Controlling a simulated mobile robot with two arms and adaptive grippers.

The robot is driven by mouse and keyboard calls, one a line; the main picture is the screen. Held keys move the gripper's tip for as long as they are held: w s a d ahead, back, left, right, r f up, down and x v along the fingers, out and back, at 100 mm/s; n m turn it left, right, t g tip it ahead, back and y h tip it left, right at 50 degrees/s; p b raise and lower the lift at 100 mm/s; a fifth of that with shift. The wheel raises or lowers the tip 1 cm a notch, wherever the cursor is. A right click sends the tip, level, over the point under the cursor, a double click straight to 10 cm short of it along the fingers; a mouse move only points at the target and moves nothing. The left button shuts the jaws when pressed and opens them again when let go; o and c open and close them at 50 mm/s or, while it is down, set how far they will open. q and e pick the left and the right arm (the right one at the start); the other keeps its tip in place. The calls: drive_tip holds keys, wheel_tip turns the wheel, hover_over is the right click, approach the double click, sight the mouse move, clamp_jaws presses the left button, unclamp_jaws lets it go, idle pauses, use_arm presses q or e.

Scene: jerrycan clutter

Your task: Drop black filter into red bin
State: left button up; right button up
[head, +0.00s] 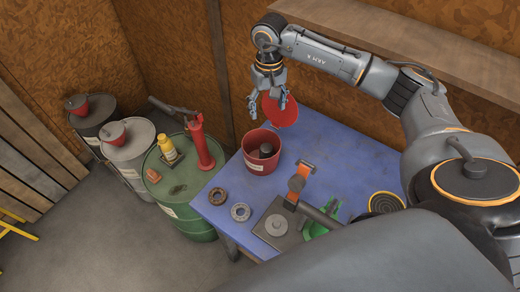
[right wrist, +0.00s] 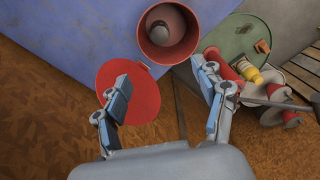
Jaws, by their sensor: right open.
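The red bin (head: 260,164) stands on the blue table (head: 325,150) near its left edge. A dark cylinder, which looks like the black filter (head: 266,151), is inside the bin. In the right wrist view the bin (right wrist: 168,58) is open toward the camera, with the filter (right wrist: 160,28) inside it. A round red lid (head: 280,111) stands raised at the bin's back side. My right gripper (head: 268,100) is open and empty above and behind the bin, in front of part of the lid. Its fingers (right wrist: 165,92) are spread wide in the right wrist view. My left gripper is not in view.
A green drum (head: 187,190) beside the table holds a yellow bottle (head: 167,149) and a red cylinder (head: 199,145). Two more drums stand behind. Rings (head: 218,196), an orange-headed tool (head: 299,176) and a green item (head: 320,222) lie on the table. A wooden shelf (head: 440,45) runs along the wall.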

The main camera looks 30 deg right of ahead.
wheel_tip(320, 180, up, 6)
drive_tip(key=shift+r, duration=0.2)
drive_tip(key=shift+f, duration=0.1)
idle(0.4)
